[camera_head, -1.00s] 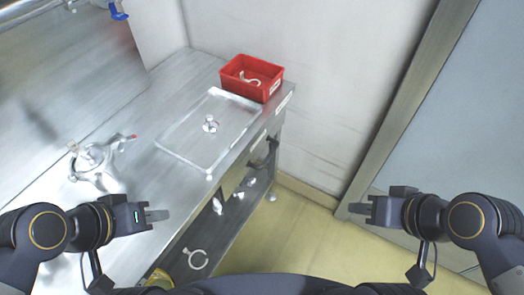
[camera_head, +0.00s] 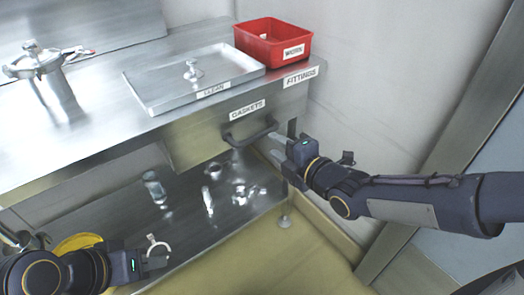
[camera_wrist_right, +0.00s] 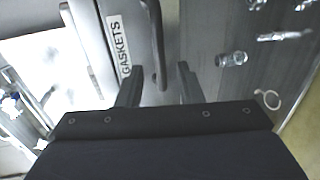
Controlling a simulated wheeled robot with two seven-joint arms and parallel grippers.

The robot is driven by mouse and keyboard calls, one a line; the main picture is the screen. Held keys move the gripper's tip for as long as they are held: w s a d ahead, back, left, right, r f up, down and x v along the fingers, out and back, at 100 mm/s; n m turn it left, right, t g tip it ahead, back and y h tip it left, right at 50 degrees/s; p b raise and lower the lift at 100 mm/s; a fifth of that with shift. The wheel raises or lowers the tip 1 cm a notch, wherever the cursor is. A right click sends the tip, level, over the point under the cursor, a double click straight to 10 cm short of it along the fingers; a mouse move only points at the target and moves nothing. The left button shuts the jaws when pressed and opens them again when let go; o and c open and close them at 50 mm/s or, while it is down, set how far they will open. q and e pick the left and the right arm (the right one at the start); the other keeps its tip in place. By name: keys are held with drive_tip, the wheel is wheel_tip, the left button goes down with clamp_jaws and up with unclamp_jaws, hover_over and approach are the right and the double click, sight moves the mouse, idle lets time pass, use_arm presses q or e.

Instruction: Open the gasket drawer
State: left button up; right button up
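The gasket drawer (camera_head: 190,139) is a metal drawer under the bench top, with a "GASKETS" label (camera_head: 247,110) and a dark bar handle (camera_head: 250,132). Its front looks flush with the bench, so it appears shut. My right gripper (camera_head: 268,146) is at the handle's right end. In the right wrist view its two fingers (camera_wrist_right: 158,72) are spread, and the handle (camera_wrist_right: 158,40) runs between their tips with gaps on both sides. How deep it sits between them is unclear. My left gripper (camera_head: 158,263) is low at the left, away from the drawer, its fingers seen edge-on.
A metal clamp-like fitting (camera_head: 38,62) is at left. The lower shelf (camera_head: 110,200) holds several small metal parts. Floor in front is open.

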sight(261, 137)
drive_tip(key=b+x, duration=0.1)
drive_tip(key=x, duration=0.6)
drive_tip(key=shift+w+a, duration=0.2)
drive_tip(key=shift+a, duration=0.05)
drive_tip(key=shift+c, duration=0.4)
clamp_jaws()
